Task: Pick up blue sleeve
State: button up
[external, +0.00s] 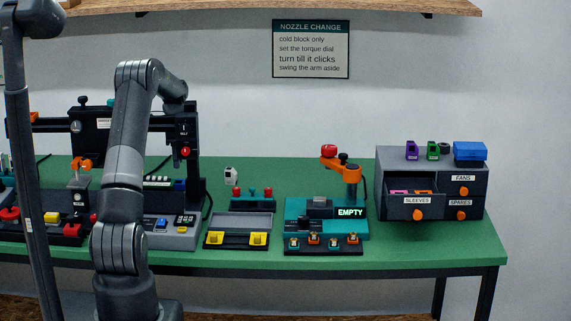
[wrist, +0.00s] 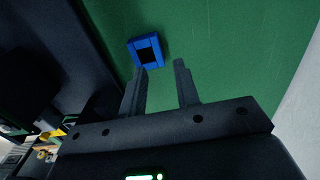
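The blue sleeve (wrist: 134,46) is a small square block with a dark opening, lying on the green bench top in the wrist view. My gripper (wrist: 161,68) is open, with its two dark fingers apart and nothing between them. The sleeve is just beyond the fingertips, nearer the left finger and left of the gap's middle. I cannot tell if the left fingertip touches it. In the external view my gripper is hidden behind the arm and printer, and I cannot make out the sleeve there.
A drawer cabinet (external: 479,203) stands at the right; its SLEEVES drawer (external: 416,212) is open with coloured sleeves inside. A purple sleeve (external: 411,150), green sleeve (external: 432,149) and blue box (external: 470,151) sit on top. A teal EMPTY station (external: 300,208) stands mid-bench.

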aim_at(183, 184)
jog(key=shift+f, duration=3.1)
jog(key=shift+c, duration=0.4)
grip_shut()
